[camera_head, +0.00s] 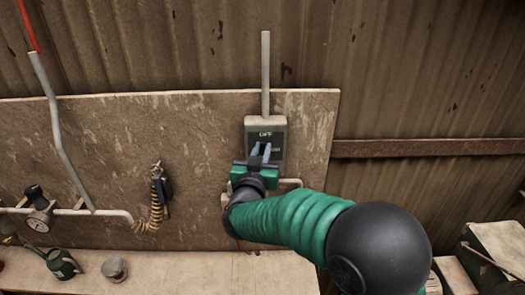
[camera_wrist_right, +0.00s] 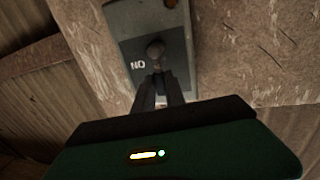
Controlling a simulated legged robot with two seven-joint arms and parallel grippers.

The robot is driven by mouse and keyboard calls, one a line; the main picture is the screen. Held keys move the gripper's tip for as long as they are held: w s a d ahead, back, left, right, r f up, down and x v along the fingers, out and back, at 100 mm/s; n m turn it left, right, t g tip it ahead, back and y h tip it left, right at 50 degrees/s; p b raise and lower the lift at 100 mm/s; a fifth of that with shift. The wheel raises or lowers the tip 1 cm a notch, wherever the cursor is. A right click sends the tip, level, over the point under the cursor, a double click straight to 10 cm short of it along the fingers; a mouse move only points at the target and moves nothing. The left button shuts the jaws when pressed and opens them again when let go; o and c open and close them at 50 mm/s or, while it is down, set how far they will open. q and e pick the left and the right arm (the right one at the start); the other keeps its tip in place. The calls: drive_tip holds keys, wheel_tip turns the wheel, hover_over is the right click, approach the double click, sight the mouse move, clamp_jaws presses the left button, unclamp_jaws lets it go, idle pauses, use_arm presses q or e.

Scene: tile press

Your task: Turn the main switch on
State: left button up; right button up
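The main switch is a grey box (camera_head: 280,128) on the board, with the word OFF near its top. In the right wrist view the switch box (camera_wrist_right: 175,20) shows a dark round-ended lever (camera_wrist_right: 155,49) beside letters that read NO in that picture. My right gripper (camera_head: 262,148) is at the front of the box. In the right wrist view its two fingers (camera_wrist_right: 156,78) point at the lever, with the tips just below its round end. The fingers are slightly parted, and I cannot tell whether they touch the lever. My left gripper is not in view.
A conduit (camera_head: 265,75) rises from the box. A coiled yellow cord (camera_head: 155,205) hangs on the board to the left. A pipe with a gauge (camera_head: 40,222) is at the far left. A bench (camera_head: 190,275) runs below, and boxes (camera_head: 495,250) stand at the lower right.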

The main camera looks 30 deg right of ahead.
drive_tip(key=shift+w+a, duration=0.15)
drive_tip(key=shift+a, duration=0.2)
clamp_jaws()
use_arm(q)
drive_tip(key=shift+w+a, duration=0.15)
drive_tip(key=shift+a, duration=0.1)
use_arm(e)
drive_tip(key=shift+d, duration=0.1)
